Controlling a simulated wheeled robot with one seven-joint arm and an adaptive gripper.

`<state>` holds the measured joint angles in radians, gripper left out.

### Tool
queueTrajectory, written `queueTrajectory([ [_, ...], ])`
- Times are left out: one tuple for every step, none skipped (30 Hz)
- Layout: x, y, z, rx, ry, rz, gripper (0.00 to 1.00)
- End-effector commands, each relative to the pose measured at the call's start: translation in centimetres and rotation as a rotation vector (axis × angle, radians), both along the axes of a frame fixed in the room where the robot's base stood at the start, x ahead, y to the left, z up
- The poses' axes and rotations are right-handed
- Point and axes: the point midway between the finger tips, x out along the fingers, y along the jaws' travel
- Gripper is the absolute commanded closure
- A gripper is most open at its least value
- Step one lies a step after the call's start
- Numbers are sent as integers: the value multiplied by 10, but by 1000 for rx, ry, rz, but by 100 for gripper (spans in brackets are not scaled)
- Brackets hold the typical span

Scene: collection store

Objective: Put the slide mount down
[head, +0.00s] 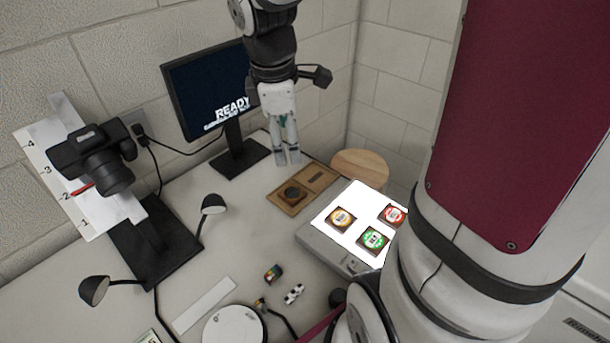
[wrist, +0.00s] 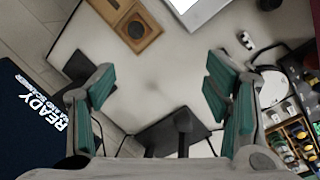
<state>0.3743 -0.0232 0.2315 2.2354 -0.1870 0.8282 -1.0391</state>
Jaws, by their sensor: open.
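My gripper (head: 288,160) hangs above the table in front of the monitor. In the wrist view my gripper (wrist: 158,78) is open, with nothing between its green-padded fingers. Three dark square pieces with coloured round faces, which look like slide mounts, lie on the lit white light panel (head: 332,200): a yellow-orange one (head: 341,218), a red one (head: 392,214) and a green one (head: 373,240). My gripper is apart from them, to their upper left in the head view. The panel's edge also shows at the top of the wrist view (wrist: 190,14).
A wooden tray (head: 313,197) with a dark round piece lies between my gripper and the panel. A round wooden stool top (head: 360,165) is behind it. The monitor (head: 208,92), camera stand (head: 150,243) and lamps (head: 213,204) stand left. Small items (head: 293,294) lie in front.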

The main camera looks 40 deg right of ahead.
Motion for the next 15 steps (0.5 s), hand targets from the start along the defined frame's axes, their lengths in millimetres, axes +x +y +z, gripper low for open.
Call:
queueTrajectory([
  [-14, 9, 15, 0, -38, -76, 29],
  [-22, 14, 21, 6, -58, -128, 29],
  [-33, 20, 29, 15, -84, -197, 29],
  [-41, 24, 35, 25, -104, -249, 29],
  [-50, 29, 40, 36, -123, -300, 29],
  [-62, 34, 46, 53, -149, -367, 29],
  [-70, 38, 50, 68, -168, -418, 29],
  [-79, 43, 53, 86, -184, -467, 29],
  [-91, 48, 58, 111, -208, -534, 29],
  [-99, 52, 60, 131, -224, -583, 29],
  [-108, 56, 62, 153, -237, -629, 29],
  [-118, 60, 64, 182, -253, -689, 29],
  [-125, 63, 65, 204, -264, -729, 29],
  [-132, 66, 66, 226, -271, -768, 29],
  [-140, 69, 66, 251, -280, -815, 29],
])
